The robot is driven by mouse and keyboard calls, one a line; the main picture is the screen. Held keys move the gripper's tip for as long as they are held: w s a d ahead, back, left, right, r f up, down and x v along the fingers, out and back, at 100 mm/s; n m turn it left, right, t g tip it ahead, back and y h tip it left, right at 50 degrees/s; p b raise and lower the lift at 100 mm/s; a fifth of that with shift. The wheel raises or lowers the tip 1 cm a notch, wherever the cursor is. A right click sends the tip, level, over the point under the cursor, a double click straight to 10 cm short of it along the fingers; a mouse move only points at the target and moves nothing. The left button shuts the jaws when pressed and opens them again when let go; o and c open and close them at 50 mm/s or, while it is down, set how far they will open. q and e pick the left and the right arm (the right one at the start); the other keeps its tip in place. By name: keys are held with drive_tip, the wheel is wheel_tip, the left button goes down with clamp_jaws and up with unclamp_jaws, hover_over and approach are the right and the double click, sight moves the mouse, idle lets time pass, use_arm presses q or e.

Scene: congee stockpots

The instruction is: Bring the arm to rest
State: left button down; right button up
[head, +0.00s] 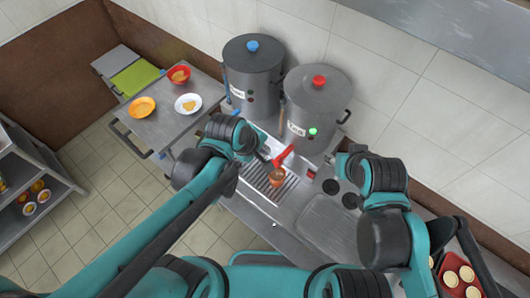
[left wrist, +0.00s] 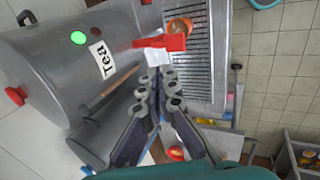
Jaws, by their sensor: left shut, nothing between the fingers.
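My left gripper (head: 264,157) is in front of the two stockpots, beside the red tap handle (head: 284,155) of the pot labelled Tea (head: 316,100). In the left wrist view its fingers (left wrist: 160,80) are closed together and empty. Their tips are close to the red tap handle (left wrist: 160,42); I cannot tell whether they touch. An orange cup (head: 277,178) stands on the slotted drip tray (head: 262,190) below the tap. My right gripper (head: 342,160) shows only in part at the right, and its fingers are not clear.
A second grey pot (head: 252,75) with a blue knob stands left of the tea pot. A side table (head: 158,127) holds orange, white and red bowls. A red tray (head: 459,275) of round pastries is at lower right. Tiled floor (head: 110,195) is open at left.

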idle(0.5)
use_arm(q)
drive_tip(key=s+a+f+m+t+y+b, duration=0.1)
drive_tip(key=a+f+m+b, duration=0.4)
drive_tip(key=f+b, duration=0.5)
drive_tip(key=s+a+f+m+t+y+b, duration=0.2)
drive_tip(key=a+f+m+b, duration=0.3)
drive_tip(key=a+f+b, duration=0.5)
drive_tip(key=s+f+b, duration=0.1)
drive_tip(key=b, duration=0.5)
drive_tip(key=shift+s+a+m, duration=0.15)
drive_tip(key=shift+a+m, duration=0.05)
drive_tip(key=shift+m, duration=0.2)
